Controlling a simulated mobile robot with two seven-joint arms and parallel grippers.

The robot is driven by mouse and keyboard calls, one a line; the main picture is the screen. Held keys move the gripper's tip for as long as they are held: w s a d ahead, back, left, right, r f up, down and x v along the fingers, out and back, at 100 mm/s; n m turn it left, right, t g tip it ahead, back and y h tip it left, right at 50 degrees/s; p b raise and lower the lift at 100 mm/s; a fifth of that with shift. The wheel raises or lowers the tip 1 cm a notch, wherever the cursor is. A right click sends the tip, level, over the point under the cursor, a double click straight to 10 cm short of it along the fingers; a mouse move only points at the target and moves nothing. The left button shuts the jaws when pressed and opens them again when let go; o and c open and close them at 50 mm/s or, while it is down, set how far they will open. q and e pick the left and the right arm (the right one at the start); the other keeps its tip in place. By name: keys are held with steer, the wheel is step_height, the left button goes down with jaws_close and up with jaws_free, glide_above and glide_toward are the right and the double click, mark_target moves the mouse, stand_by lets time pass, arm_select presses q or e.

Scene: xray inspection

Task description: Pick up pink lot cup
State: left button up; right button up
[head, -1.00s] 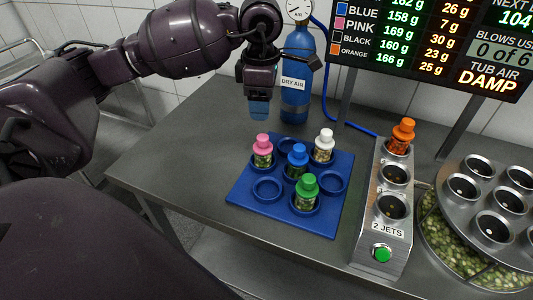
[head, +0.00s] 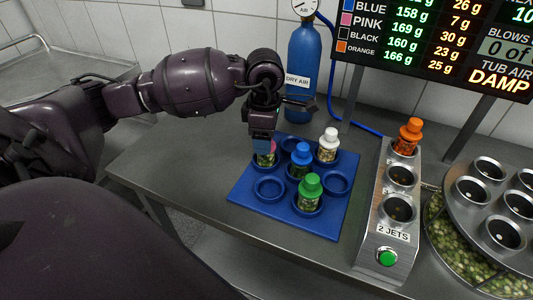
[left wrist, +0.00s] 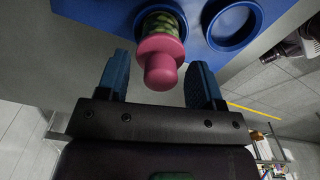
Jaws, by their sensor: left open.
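The pink lot cup (head: 266,158) stands upright in the back-left ring of the blue tray (head: 246,205). My left gripper (head: 264,146) is above it in the head view, its fingers hiding most of the pink cap. In the left wrist view the pink cup (left wrist: 160,55) shows its cap between the two blue fingers of the open left gripper (left wrist: 157,80), with gaps on both sides. Its clear body with green contents sits in the ring. The right gripper is not in view.
The tray also holds a blue cup (head: 300,160), a white cup (head: 328,146) and a green cup (head: 309,193). An orange cup (head: 408,137) stands in the metal jet block (head: 376,235). A blue air cylinder (head: 302,75) stands behind the tray.

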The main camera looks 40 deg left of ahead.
arm_select(q)
jaws_close()
stand_by(0.4)
